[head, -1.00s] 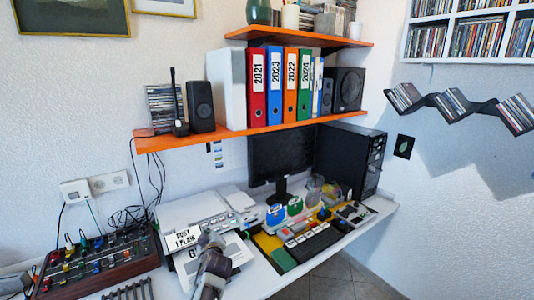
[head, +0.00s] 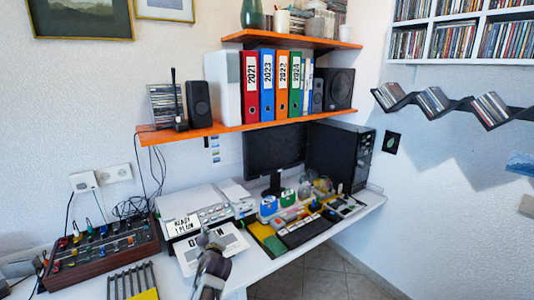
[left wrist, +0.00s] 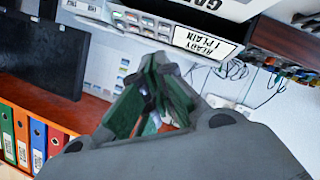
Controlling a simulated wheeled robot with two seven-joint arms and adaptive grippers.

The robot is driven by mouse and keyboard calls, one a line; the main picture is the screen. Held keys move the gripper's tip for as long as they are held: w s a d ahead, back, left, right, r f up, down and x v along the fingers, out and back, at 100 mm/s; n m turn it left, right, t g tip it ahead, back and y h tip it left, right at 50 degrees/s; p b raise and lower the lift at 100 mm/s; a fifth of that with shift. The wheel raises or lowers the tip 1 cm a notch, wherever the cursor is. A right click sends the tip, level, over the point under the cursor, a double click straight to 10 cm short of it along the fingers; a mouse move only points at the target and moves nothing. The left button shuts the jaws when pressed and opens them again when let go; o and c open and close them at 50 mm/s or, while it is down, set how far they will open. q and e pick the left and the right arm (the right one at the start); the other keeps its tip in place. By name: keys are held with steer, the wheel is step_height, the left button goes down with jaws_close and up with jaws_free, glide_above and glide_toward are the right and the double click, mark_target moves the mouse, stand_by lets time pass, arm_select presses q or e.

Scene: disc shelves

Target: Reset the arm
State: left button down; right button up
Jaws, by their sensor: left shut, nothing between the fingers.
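My left gripper (head: 210,239) is at the bottom of the head view, in front of the printer-like white machine (head: 205,209) and over the white box with dark lettering (head: 187,257). In the left wrist view its fingers (left wrist: 157,62) meet at the tips, shut with nothing between them. The machine's label reads "READY 1 PLAIN" (head: 183,226); the label also shows in the left wrist view (left wrist: 203,42). My right gripper is not in view.
A mixer with coloured knobs (head: 101,252) stands left on the desk. A dark rack (head: 131,281) lies in front. A monitor (head: 275,150) and black computer tower (head: 338,157) stand behind. An orange shelf (head: 230,129) holds binders. A wavy disc shelf (head: 455,104) hangs right.

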arm_select(q)
steer(key=s+a+f+m+g+h, duration=0.1)
steer(key=s+a+f+m+g, duration=0.15)
steer(key=s+f, duration=0.55)
steer(key=s+a+f+m+g+h, duration=0.1)
steer(key=s+a+f+m+g, duration=0.15)
steer(key=s, duration=0.85)
steer(key=s+d+f+m+g+h, duration=0.1)
steer(key=s+d+m+g+h, duration=0.2)
steer(key=s, duration=0.8)
steer(key=s+d+f+m+g, duration=0.15)
steer(key=s+m, duration=0.35)
steer(key=s, duration=0.5)
step_height(320, 180, down, 32)
steer(key=s+a+g, duration=0.2)
steer(key=s+a+f, duration=0.4)
steer(key=s+f, duration=0.6)
steer(key=s+a+f, duration=0.4)
steer(key=s+f, duration=0.5)
steer(key=s, duration=0.1)
steer(key=shift+s+a+f+m+g+y, duration=0.15)
steer(key=shift+s+f+m+g+y, duration=0.15)
steer(key=shift+s+f+m+g, duration=0.15)
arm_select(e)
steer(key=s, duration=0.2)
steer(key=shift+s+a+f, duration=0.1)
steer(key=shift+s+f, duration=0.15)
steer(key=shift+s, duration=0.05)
